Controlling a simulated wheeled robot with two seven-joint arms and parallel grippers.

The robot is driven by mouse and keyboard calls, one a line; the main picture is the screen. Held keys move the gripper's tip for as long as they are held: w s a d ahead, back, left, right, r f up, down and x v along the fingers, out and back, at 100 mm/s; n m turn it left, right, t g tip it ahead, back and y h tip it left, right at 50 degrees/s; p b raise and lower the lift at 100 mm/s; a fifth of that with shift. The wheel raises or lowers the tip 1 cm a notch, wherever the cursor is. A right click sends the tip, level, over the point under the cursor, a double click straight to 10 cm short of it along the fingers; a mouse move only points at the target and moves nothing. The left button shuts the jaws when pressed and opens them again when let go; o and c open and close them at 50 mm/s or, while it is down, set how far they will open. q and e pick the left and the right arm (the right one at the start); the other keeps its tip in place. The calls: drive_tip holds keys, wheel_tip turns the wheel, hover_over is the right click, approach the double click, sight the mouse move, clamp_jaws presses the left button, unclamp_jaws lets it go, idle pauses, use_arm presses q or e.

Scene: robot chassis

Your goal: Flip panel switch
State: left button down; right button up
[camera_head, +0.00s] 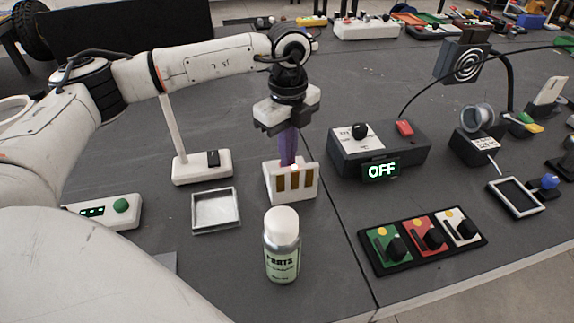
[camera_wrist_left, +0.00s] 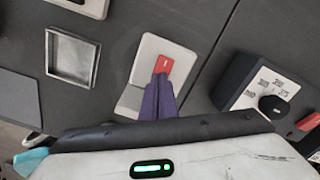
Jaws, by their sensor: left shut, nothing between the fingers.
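The panel switch is a small white box (camera_head: 306,192) with brown-gold patches on its front, standing on the dark table in the middle of the head view. In the left wrist view its pale plate (camera_wrist_left: 147,50) carries a red rocker (camera_wrist_left: 172,63) with a white mark. My left gripper (camera_head: 288,163) points down with its purple fingers shut and empty. In the wrist view the fingertips (camera_wrist_left: 161,77) are at the lower edge of the red rocker and partly cover it; whether they touch cannot be told. My right gripper is out of view.
A white bottle (camera_head: 282,256) stands in front of the switch. A shallow square tray (camera_head: 216,229) lies to its left, and a lamp base (camera_head: 188,172) is behind that tray. A dark box with an OFF display (camera_head: 381,169) and a three-knob panel (camera_head: 424,263) are to the right.

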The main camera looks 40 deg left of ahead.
use_arm(q)
drive_tip(key=shift+f, duration=0.5)
drive_tip(key=shift+r, duration=0.1)
drive_tip(key=shift+r+p, duration=2.45)
drive_tip(key=shift+r, duration=1.05)
drive_tip(key=shift+f, duration=0.1)
